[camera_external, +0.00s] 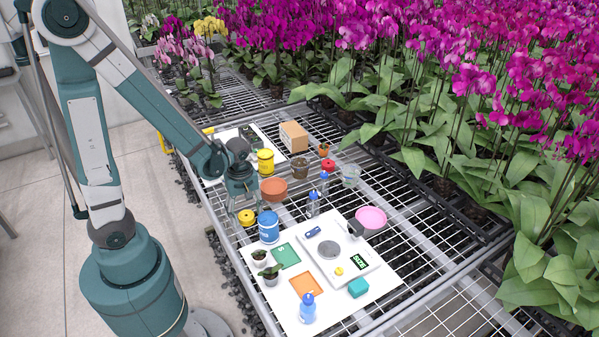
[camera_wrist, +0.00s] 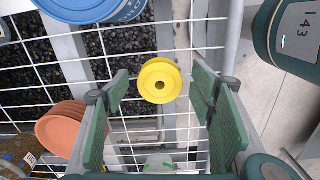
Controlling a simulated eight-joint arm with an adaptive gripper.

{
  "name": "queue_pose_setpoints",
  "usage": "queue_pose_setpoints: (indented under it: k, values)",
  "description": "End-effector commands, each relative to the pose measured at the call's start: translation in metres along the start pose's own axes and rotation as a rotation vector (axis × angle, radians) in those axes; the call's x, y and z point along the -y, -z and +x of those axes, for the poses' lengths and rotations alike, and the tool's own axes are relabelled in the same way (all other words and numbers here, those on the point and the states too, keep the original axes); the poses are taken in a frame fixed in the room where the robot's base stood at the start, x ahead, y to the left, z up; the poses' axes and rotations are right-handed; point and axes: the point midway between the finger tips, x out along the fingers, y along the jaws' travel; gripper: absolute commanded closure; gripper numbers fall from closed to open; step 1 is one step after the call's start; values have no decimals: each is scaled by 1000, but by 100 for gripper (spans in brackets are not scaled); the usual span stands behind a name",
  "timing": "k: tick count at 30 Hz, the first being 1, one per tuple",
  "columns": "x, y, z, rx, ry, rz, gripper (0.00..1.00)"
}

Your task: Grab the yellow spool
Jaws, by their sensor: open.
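The yellow spool (camera_external: 246,217) stands on the wire mesh bench near its left edge, just left of a blue tin. In the wrist view the yellow spool (camera_wrist: 160,81) shows from above as a round disc with a dark centre hole. My gripper (camera_external: 243,200) is above the spool in the external view. In the wrist view my gripper (camera_wrist: 161,84) is open, with one green finger pad on each side of the spool. The spool appears between the fingertips, and I see no contact. The exact height gap is hard to tell.
The blue tin (camera_external: 268,226) stands close right of the spool. Terracotta pots (camera_external: 273,190) and a yellow container (camera_external: 265,161) stand behind. A white board (camera_external: 290,313) holding several small items lies in front. Orchids (camera_external: 470,60) fill the back and right. A red spool (camera_external: 328,166) is farther right.

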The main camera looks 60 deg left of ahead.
Motion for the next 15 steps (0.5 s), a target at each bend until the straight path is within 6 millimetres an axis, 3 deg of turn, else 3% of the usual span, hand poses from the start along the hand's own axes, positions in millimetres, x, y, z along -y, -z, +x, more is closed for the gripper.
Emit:
queue_pose_setpoints:
  k: [15]
  values:
    - [0, 0, 7, 0, 0, 0, 45]
